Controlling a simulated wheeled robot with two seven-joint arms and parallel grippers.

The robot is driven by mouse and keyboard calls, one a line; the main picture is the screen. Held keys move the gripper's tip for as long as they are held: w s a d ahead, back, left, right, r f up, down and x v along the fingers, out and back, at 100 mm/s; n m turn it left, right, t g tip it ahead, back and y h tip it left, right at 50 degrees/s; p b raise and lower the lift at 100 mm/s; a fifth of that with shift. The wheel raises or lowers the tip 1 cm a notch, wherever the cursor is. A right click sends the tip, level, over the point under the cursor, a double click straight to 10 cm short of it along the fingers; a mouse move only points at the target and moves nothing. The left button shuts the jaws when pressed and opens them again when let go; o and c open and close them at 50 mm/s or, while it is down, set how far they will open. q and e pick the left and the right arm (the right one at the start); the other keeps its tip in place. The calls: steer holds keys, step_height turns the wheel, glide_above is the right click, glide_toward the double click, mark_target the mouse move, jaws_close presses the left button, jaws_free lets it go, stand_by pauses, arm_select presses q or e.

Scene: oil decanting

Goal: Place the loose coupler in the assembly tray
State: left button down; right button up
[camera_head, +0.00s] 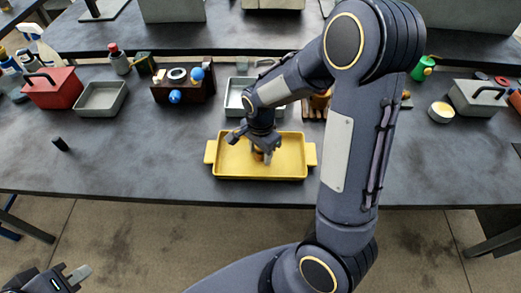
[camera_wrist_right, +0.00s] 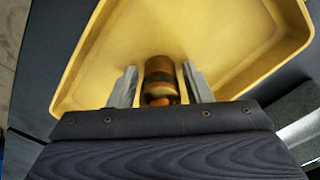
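The yellow assembly tray (camera_head: 219,166) lies near the front edge of the table in the head view; its floor and walls fill the top of the right wrist view (camera_wrist_right: 235,50). The coupler (camera_wrist_right: 160,78), copper-brown and cylindrical, is between the fingers of my right gripper (camera_wrist_right: 160,84), over the tray. A narrow gap shows on each side of it, so the gripper looks slightly open around it. Whether the coupler touches the tray floor is unclear. In the head view my right gripper (camera_head: 262,153) points down into the tray. My left gripper (camera_head: 70,275) is at the bottom left, away from the table, partly cut off.
Behind the tray stands a grey bin (camera_head: 235,97), partly covered by my arm. A brown fixture (camera_head: 183,88) with blue knobs, a grey tray (camera_head: 100,98) and a red box (camera_head: 52,90) are at left. A small black cylinder (camera_head: 60,144) lies on otherwise clear tabletop.

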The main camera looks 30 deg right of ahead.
steer(key=shift+o, duration=0.3)
steer(key=shift+r, duration=0.1)
steer(key=shift+r, duration=0.25)
step_height(320, 180, up, 11)
steer(key=shift+f+p, duration=0.15)
steer(key=shift+p, duration=0.15)
steer(key=shift+s+r, duration=0.25)
steer(key=shift+r, duration=0.35)
steer(key=s+a+r+n+t+y, duration=0.1)
steer(key=s+a+n+t+y, duration=0.1)
steer(key=s+n, duration=0.4)
steer(key=s+a+r+n+t+y, duration=0.1)
steer(key=s+a+r+n+t, duration=0.1)
steer(key=s+n, duration=0.5)
steer(key=shift+s+r+n+t+y, duration=0.35)
steer(key=shift+s+t, duration=0.45)
steer(key=shift+s, duration=0.95)
